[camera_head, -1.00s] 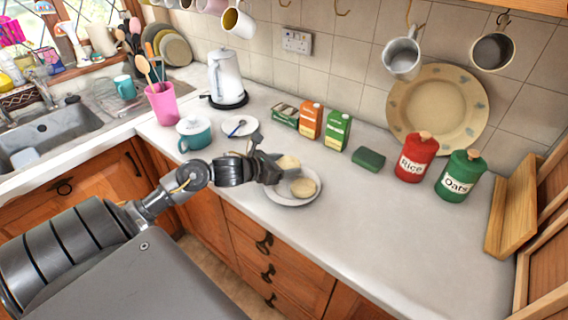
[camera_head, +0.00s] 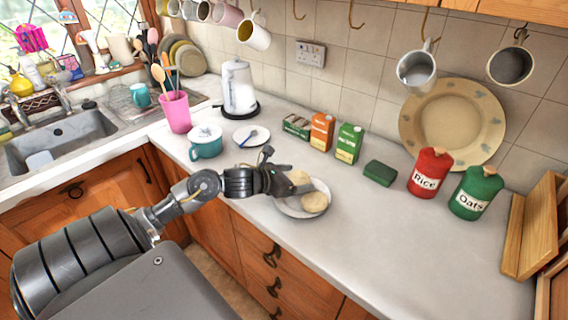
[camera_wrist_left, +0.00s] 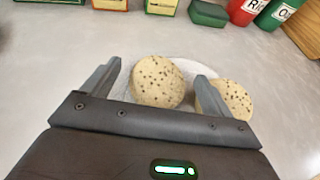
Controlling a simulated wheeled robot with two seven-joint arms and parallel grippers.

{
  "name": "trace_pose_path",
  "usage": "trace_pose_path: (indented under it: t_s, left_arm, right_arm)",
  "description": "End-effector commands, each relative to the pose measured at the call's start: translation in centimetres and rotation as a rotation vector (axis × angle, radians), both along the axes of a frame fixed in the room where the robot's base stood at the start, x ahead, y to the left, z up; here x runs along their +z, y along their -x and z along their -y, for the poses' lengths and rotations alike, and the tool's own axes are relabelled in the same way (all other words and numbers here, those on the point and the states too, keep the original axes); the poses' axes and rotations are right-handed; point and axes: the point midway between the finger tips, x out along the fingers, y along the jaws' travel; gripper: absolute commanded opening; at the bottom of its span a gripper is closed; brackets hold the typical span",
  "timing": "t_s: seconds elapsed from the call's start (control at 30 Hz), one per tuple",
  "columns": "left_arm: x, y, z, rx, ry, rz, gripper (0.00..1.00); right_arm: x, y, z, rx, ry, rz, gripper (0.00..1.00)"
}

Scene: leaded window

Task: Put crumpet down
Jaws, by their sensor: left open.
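Two round, pale crumpets lie on a white plate (camera_head: 325,190) on the worktop. One crumpet (camera_head: 299,177) is at the far side of the plate. The other crumpet (camera_head: 314,202) is at the near right. My left gripper (camera_head: 288,184) is open at the plate's left side. In the left wrist view, one holed crumpet (camera_wrist_left: 158,82) lies between the spread fingers, with gaps visible on both sides. The second crumpet (camera_wrist_left: 237,99) is beside the right finger, which partly hides it. The left gripper (camera_wrist_left: 158,70) hides part of the plate. My right gripper is not in view.
A teal pot (camera_head: 206,148) and a saucer with a spoon (camera_head: 249,141) stand left of the plate. Cartons (camera_head: 347,143), a green sponge-like block (camera_head: 380,172), a Rice canister (camera_head: 429,172) and an Oats canister (camera_head: 474,193) stand behind and right. The worktop at the right front is clear.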

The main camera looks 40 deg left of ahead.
Motion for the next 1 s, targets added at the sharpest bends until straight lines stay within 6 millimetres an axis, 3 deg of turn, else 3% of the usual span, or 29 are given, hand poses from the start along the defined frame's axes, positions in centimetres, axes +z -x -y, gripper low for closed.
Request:
trace_pose_path:
  t_s: [0.1, 0.17, 0.4, 0.6, 1.0]
  left_arm:
    - [1.4, 0.0, 0.0, 0.001, 0.002, 0.0, 0.86]
    - [0.9, 1.0, -0.3, -0.001, -0.005, -0.002, 0.86]
    - [2.8, 5.6, -1.3, -0.005, -0.007, -0.003, 0.86]
    - [4.1, 8.4, -2.0, -0.002, -0.004, -0.003, 0.86]
    - [5.4, 10.8, -2.6, 0.0, -0.001, 0.0, 0.86]
  right_arm:
    - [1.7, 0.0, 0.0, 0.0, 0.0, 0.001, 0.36]
    - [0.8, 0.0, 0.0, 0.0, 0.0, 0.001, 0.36]
    - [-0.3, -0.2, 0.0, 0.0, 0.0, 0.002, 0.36]
    - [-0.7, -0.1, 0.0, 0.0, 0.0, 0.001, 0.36]
    - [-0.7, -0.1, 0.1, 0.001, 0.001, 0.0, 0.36]
